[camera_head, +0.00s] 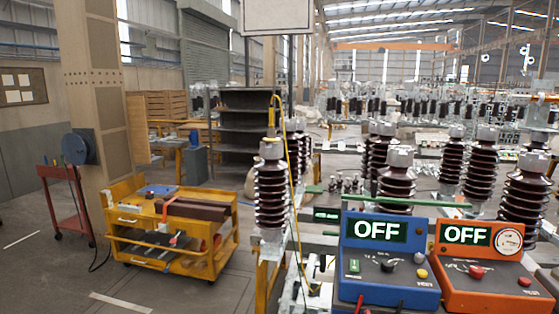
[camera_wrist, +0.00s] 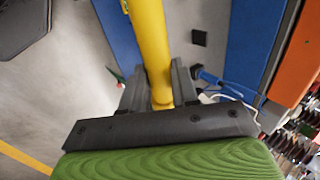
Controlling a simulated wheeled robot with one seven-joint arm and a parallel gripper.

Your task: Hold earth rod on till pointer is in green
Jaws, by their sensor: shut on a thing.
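In the wrist view my gripper (camera_wrist: 157,85) has its two dark fingers on either side of a yellow rod (camera_wrist: 146,35), shut on it. I take this to be the earth rod. In the head view a thin yellow rod (camera_head: 270,112) stands at the top of a brown ribbed insulator (camera_head: 271,190), with a yellow cable (camera_head: 298,200) hanging down beside it. I cannot make out my gripper there. The orange box (camera_head: 485,285) reads OFF and has a round dial (camera_head: 509,239). The pointer is too small to read.
A blue box (camera_head: 384,270) reading OFF stands left of the orange one. A green bar (camera_head: 385,199) lies behind it. More brown insulators (camera_head: 480,165) stand at the right. A yellow trolley (camera_head: 225,250) stands at the left, with open floor (camera_head: 60,275) around it.

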